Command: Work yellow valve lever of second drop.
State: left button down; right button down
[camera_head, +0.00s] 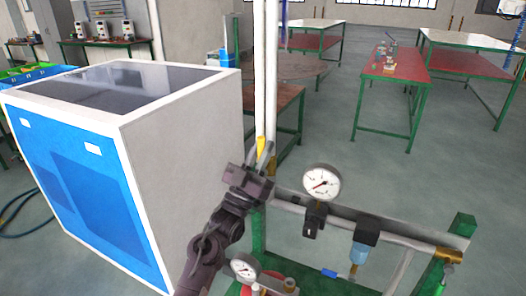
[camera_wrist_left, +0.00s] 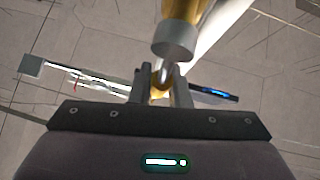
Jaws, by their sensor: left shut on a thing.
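The yellow valve lever (camera_head: 261,144) stands upright in front of the white vertical pipes (camera_head: 271,70) in the head view. My left gripper (camera_head: 262,160) reaches up to it from below, and its two fingers are shut around the lever. In the left wrist view, my left gripper (camera_wrist_left: 161,82) has a slim yellow part of the lever (camera_wrist_left: 158,75) between its fingers. A grey round end cap (camera_wrist_left: 174,40) with a yellow body behind it sits just above the fingertips. The valve body is mostly hidden by my gripper. My right gripper is not in view.
A large blue and white cabinet (camera_head: 185,150) stands close left of my arm. A pressure gauge (camera_head: 321,183) and a horizontal pipe with a filter (camera_head: 360,245) lie to the right on a green frame (camera_head: 460,225). A lower gauge (camera_head: 244,268) is near my forearm.

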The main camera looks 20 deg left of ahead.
pick_arm(q)
jog(key=shift+f, duration=0.15)
jog(key=c, duration=1.4)
grip_release()
jog(key=shift+o, duration=0.2)
jog(key=b+v, duration=0.2)
jog(key=v, duration=0.5)
jog(key=shift+s+f+b, duration=0.25)
jog(key=shift+s+b, duration=0.1)
jog(key=shift+b, duration=0.05)
jog(key=shift+a, duration=0.15)
